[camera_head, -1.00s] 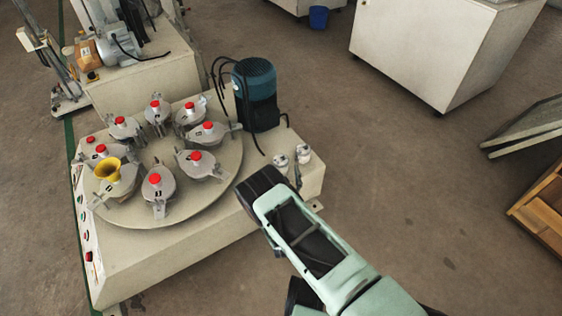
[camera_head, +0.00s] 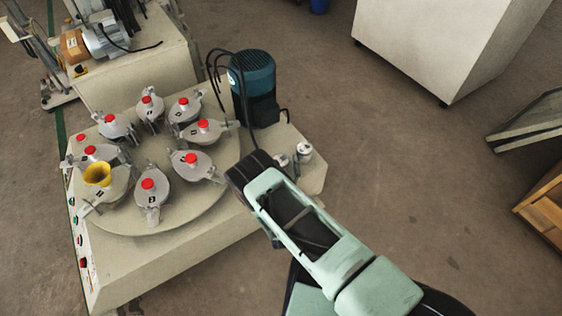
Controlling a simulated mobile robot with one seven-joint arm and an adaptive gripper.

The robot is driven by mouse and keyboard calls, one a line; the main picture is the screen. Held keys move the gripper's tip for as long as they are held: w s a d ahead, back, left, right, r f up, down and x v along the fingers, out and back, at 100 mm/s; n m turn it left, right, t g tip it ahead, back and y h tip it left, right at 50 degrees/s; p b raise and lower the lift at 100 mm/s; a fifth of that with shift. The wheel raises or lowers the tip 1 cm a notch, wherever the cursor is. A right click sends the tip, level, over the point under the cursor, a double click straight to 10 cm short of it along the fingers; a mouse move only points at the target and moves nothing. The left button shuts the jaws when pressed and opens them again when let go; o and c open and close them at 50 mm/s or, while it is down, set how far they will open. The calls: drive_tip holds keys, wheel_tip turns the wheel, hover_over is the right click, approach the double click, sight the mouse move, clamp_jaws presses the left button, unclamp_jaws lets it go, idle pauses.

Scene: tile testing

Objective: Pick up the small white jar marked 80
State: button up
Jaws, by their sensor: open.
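Two small white jars stand close together on the right end of the machine's beige top, beside the blue motor. The right jar (camera_head: 304,153) shows a grey lid and a dark mark on its side. My gripper (camera_head: 293,170) is open and mostly hidden behind my green arm. A dark finger part shows right by the jars, and I cannot tell whether it touches either one.
The blue motor (camera_head: 254,88) with black cables stands just behind the jars. A white cabinet (camera_head: 445,45) stands at the upper right. Open floor lies right of the machine.

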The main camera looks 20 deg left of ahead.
drive_tip(key=shift+c, duration=0.4)
drive_tip(key=c, duration=1.3)
